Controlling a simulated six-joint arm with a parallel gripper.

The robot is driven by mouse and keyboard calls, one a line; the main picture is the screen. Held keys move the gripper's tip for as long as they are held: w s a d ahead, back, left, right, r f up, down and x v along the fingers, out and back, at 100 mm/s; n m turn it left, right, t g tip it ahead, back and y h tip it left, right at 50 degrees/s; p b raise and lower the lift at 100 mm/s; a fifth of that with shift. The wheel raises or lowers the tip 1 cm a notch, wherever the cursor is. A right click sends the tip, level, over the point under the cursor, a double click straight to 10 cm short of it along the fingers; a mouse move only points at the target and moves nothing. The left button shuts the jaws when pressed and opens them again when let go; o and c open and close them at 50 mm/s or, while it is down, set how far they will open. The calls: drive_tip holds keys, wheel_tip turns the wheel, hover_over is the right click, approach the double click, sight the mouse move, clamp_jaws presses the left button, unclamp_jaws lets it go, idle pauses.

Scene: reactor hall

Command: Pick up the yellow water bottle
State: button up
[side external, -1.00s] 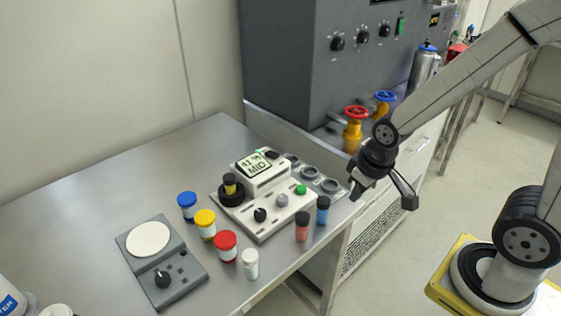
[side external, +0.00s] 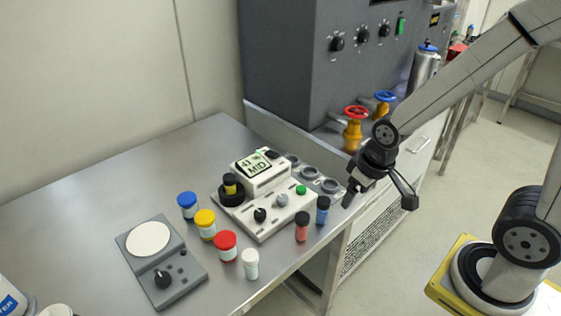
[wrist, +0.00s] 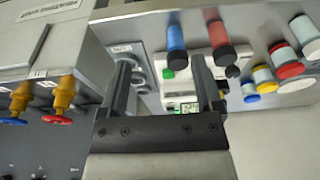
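No bottle that is plainly a yellow water bottle shows. A small jar with a yellow cap (side external: 205,224) stands upright on the bench between a blue-capped jar (side external: 187,206) and a red-capped jar (side external: 225,246); the yellow cap also shows at the right of the wrist view (wrist: 267,87). A white bottle (side external: 10,299), its blue label partly reading "TER", is cut off at the lower left. My gripper (wrist: 160,78) is open and empty, its two fingers apart.
A white device (side external: 268,200) with a display stands mid-bench, with red (side external: 302,227) and blue (side external: 323,211) vials before it. A white vial (side external: 250,264) and a grey scale (side external: 160,261) are further left. A dark cabinet with valves (side external: 353,130) stands behind. The back-left bench is clear.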

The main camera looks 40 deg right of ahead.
idle(0.3)
wheel_tip(320, 180, up, 2)
drive_tip(key=m+g, duration=0.2)
drive_tip(key=m, duration=1.5)
hover_over(228, 177)
drive_tip(key=shift+s+d, duration=0.25)
drive_tip(key=shift+d, duration=0.05)
drive_tip(key=shift+w+a+m+g, duration=0.3)
drive_tip(key=shift+a+m, duration=0.1)
drive_tip(key=shift+m, duration=0.1)
drive_tip(key=shift+d+f, duration=0.1)
drive_tip(key=shift+f, duration=3.85)
clamp_jaws()
